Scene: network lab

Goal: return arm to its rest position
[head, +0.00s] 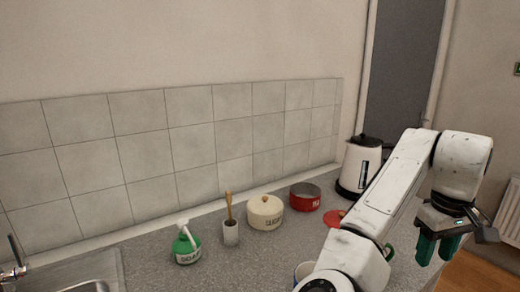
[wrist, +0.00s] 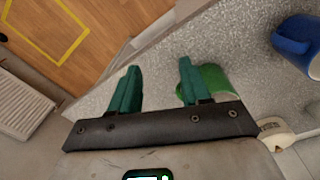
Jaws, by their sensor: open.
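My gripper (head: 437,260) hangs at the right of the head view, fingers pointing down, beyond the counter's right end. In the wrist view my gripper (wrist: 159,68) has its two green fingers spread apart with nothing between them. My white arm reaches across the right part of the head view and hides some of the counter. A green mug (wrist: 214,80) is partly hidden behind the right finger in the wrist view; they look apart, though I cannot tell the distance.
The counter (head: 150,262) bears a green spray bottle (head: 186,246), utensil cup (head: 231,233), cream pot (head: 265,213), red pot (head: 305,197), red lid (head: 334,217), kettle (head: 357,165) and blue mug (wrist: 292,36). A sink (head: 75,280) is left. Open floor (wrist: 85,25) and a radiator (wrist: 22,100) lie beyond.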

